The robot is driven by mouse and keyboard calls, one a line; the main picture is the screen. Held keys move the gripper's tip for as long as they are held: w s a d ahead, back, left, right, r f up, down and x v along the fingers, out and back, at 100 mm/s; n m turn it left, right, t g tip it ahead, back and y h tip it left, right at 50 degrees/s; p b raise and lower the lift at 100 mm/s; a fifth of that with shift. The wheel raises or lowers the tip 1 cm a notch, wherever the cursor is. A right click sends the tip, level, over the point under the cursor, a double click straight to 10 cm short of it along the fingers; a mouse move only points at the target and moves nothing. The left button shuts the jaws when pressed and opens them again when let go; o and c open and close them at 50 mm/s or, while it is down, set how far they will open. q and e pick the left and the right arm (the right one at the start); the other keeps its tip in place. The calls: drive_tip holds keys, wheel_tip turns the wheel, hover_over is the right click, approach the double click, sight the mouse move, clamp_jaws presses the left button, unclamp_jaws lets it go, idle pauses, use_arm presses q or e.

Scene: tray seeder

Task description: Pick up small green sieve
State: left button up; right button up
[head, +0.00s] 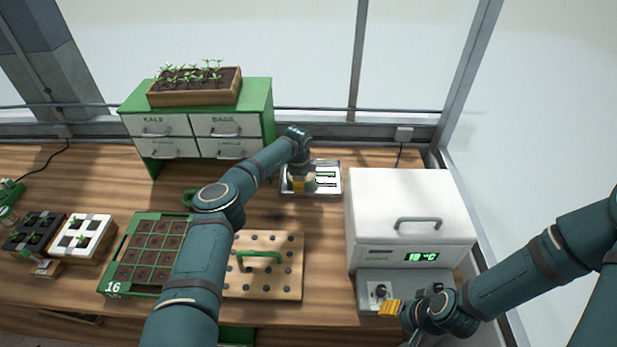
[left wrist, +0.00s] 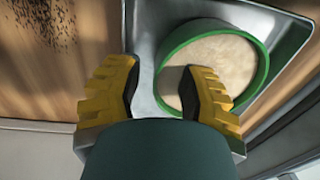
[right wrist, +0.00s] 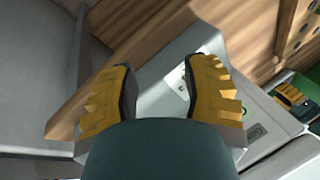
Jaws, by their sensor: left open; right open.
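The small green sieve (left wrist: 263,72) shows in the left wrist view as a round green rim around a pale sandy inside. It sits in a metal tray (left wrist: 146,22), which is also at the back middle in the head view (head: 336,190). My left gripper (left wrist: 162,75) is open over the tray. Its right finger overlaps the sieve's inside and its left finger is outside the rim. Contact cannot be told. In the head view my left gripper (head: 297,184) covers much of the sieve. My right gripper (head: 404,318) is open and empty before the white box.
A white box (head: 408,205) with a green display stands right of the tray. A wooden board with holes (head: 285,286) and a green seed tray (head: 112,278) lie in front. Green drawers (head: 262,100) bearing a planter (head: 194,98) stand behind left.

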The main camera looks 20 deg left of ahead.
use_arm(q)
drive_tip(key=shift+s+f, duration=0.15)
drive_tip(key=shift+f, duration=0.5)
drive_tip(key=shift+s+f, duration=0.15)
drive_tip(key=shift+f, duration=0.45)
drive_tip(key=c, duration=0.4)
drive_tip(key=shift+s, duration=0.15)
clamp_jaws()
drive_tip(key=shift+s+r, duration=0.15)
drive_tip(key=shift+r, duration=0.05)
drive_tip(key=shift+f, duration=0.15)
drive_tip(key=shift+a, duration=0.1)
drive_tip(key=shift+w+r, duration=0.4)
drive_tip(key=shift+r, duration=0.4)
wheel_tip(320, 180, up, 27)
drive_tip(key=shift+w+f, duration=0.15)
drive_tip(key=shift+w, duration=0.05)
drive_tip(key=shift+s+f, duration=0.1)
drive_tip(key=shift+f, duration=0.05)
